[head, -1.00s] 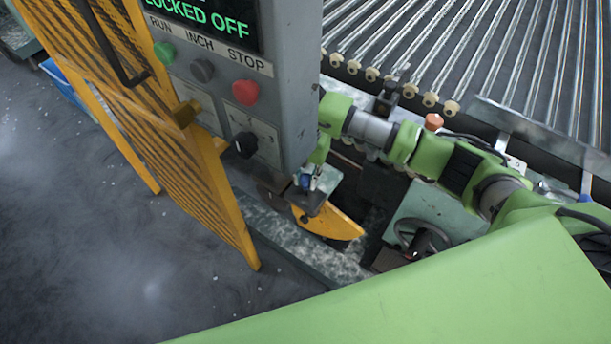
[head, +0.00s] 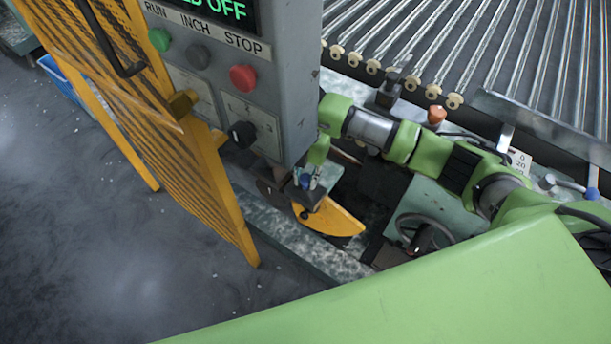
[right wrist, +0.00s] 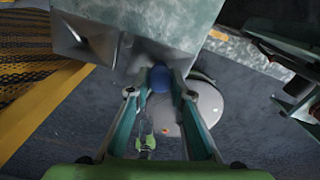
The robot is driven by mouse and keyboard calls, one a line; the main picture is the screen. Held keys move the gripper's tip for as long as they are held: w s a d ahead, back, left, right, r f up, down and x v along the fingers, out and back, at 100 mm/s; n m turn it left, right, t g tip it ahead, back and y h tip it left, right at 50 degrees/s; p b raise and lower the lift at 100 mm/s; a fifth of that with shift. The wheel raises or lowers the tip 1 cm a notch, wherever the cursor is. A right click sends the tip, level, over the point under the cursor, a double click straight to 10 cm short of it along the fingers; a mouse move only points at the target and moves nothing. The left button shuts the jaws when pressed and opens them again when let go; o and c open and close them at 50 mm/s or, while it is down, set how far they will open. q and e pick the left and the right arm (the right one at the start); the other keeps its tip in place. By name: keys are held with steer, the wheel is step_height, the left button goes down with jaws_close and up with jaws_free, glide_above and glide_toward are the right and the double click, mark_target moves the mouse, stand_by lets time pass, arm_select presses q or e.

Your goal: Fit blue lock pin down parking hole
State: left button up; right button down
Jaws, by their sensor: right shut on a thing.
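The blue lock pin (right wrist: 160,79) shows its round blue head between my right gripper's fingertips in the right wrist view. My right gripper (right wrist: 161,88) is shut on it. In the head view the pin's blue head (head: 305,181) is small, just below the grey control box, with my right gripper (head: 310,176) around it. It is above the dark bracket at the top of the yellow curved guard (head: 328,217). The pin's shank and the parking hole are hidden, so I cannot tell whether the pin is in a hole. My left gripper is not in view.
The grey control box (head: 295,90) with buttons and a black knob stands close above my right gripper. A yellow mesh gate (head: 190,160) stands open to the left. A roller bed (head: 450,50) lies behind. A handwheel (head: 425,230) is to the right.

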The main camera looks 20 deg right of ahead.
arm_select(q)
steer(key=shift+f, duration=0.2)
arm_select(e)
steer(key=shift+f, duration=0.3)
steer(key=shift+f+b, duration=0.45)
steer(key=c, duration=1.7)
jaws_free()
steer(key=shift+r, duration=0.1)
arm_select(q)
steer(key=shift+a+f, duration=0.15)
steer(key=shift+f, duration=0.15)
arm_select(e)
steer(key=shift+r, duration=3.95)
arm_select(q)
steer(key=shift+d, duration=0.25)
